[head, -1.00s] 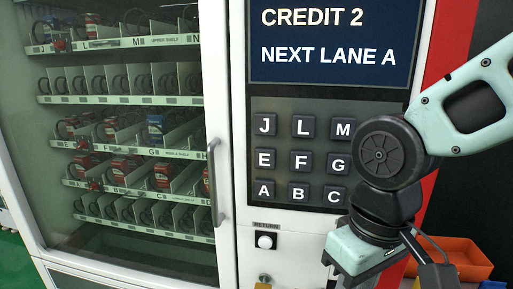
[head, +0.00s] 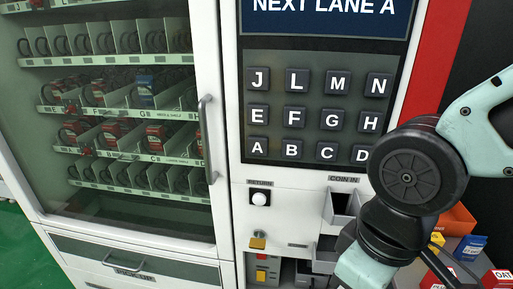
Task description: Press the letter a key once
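The letter A key (head: 258,147) is a dark square key with a white letter. It is at the left end of the bottom row on the keypad (head: 318,107) of the vending machine. The screen (head: 320,14) above the keypad reads "NEXT LANE A"; its upper part is cut off. My arm is at the right of the head view, with its lower links at the bottom edge, right of and below the keypad. My gripper is out of the picture, so its fingers cannot be seen. Nothing covers the A key.
A white return button (head: 260,198) sits below the keypad, beside a coin-in slot (head: 343,203). The glass door has a vertical handle (head: 207,140). An orange bin (head: 459,220) and small boxes (head: 470,247) are at the lower right.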

